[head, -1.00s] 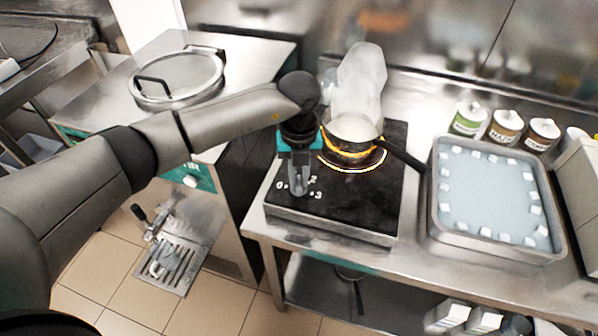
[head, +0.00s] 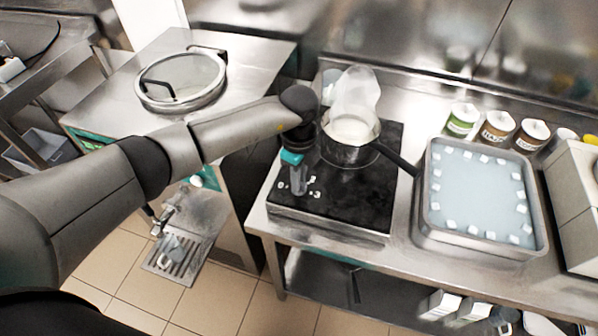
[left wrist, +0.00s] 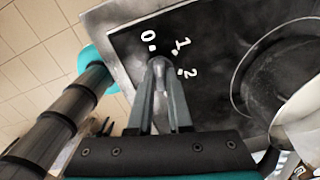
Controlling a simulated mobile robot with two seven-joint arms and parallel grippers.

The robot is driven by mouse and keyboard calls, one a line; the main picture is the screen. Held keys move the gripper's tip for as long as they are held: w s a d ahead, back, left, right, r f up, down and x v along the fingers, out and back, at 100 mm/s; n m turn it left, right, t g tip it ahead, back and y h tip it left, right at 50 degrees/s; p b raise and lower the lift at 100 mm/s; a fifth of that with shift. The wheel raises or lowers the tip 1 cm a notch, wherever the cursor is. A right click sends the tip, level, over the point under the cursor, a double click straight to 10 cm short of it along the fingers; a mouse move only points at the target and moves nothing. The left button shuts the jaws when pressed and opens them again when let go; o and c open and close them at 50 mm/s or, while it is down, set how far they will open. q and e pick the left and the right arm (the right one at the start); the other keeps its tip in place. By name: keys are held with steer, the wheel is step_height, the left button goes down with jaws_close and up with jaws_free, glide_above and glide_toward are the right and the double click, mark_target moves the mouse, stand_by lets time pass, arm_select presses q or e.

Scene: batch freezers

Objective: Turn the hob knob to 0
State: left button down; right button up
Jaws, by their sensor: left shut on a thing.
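My left gripper (head: 299,188) points down at the front left of the black hob (head: 355,205). Its fingers are shut on the hob knob (left wrist: 159,66), which they mostly cover. In the left wrist view the gripper (left wrist: 160,72) meets the knob between the white marks 0, 1 and 2. The fingertips are closest to the 0 mark; the knob's own pointer is hidden. A steaming saucepan (head: 350,155) stands on the hob's ring, which shows no glow. My right gripper is not in view.
A metal tray (head: 428,205) of pale liquid with white cubes around its edge stands right of the hob. Several labelled tubs (head: 497,127) stand behind it. A steel unit with a round clear lid (head: 181,80) is at the left.

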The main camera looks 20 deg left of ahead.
arm_select(q)
steer(key=shift+n+p, duration=0.65)
steer(key=shift+n, duration=0.65)
steer(key=c, duration=0.8)
jaws_free()
steer(key=shift+c, duration=0.2)
steer(key=shift+r, duration=0.1)
step_height(320, 180, up, 15)
